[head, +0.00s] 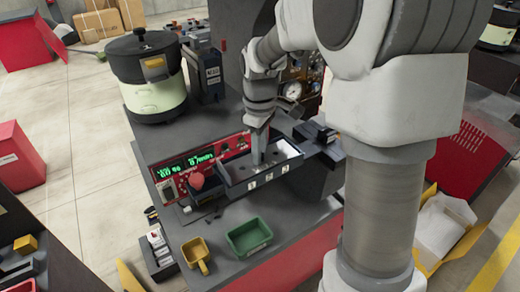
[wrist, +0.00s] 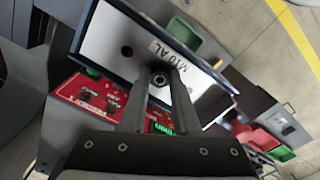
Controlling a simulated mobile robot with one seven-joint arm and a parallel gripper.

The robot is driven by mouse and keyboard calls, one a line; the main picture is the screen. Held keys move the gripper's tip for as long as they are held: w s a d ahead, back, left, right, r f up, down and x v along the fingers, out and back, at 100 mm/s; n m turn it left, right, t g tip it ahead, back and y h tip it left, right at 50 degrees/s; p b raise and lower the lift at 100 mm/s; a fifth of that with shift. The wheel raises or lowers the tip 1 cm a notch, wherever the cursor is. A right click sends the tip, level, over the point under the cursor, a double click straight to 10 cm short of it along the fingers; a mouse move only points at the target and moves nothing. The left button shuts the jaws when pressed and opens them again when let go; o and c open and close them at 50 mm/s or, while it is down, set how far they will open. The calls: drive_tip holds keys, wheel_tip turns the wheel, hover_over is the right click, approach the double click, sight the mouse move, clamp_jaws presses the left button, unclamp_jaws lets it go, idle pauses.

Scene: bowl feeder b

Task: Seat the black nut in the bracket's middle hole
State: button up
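The black nut (wrist: 159,80) shows in the wrist view as a dark ring with a paler centre. It is between the fingertips of my gripper (wrist: 160,74), which appear closed on its two sides. The pale plate marked "M10 AL" (wrist: 107,30), which looks like the bracket, lies beyond the fingertips. One dark round hole (wrist: 127,50) shows to the upper left of the nut. The fingers hide part of the plate. In the head view my gripper (head: 259,158) points down into the pale-floored tray (head: 250,184). The nut cannot be made out there. Whether it touches the plate is unclear.
A red panel with green displays (head: 185,165) and a red knob (head: 196,181) stand left of the tray. A green bin (head: 249,237) and a yellow scoop (head: 195,254) lie in front. A large pot-like feeder (head: 148,75) stands behind left.

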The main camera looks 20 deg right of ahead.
drive_tip(key=o, duration=0.5)
drive_tip(key=shift+r, duration=0.1)
wheel_tip(320, 180, up, 17)
drive_tip(key=shift+r+p, duration=0.1)
drive_tip(key=shift+p, duration=0.3)
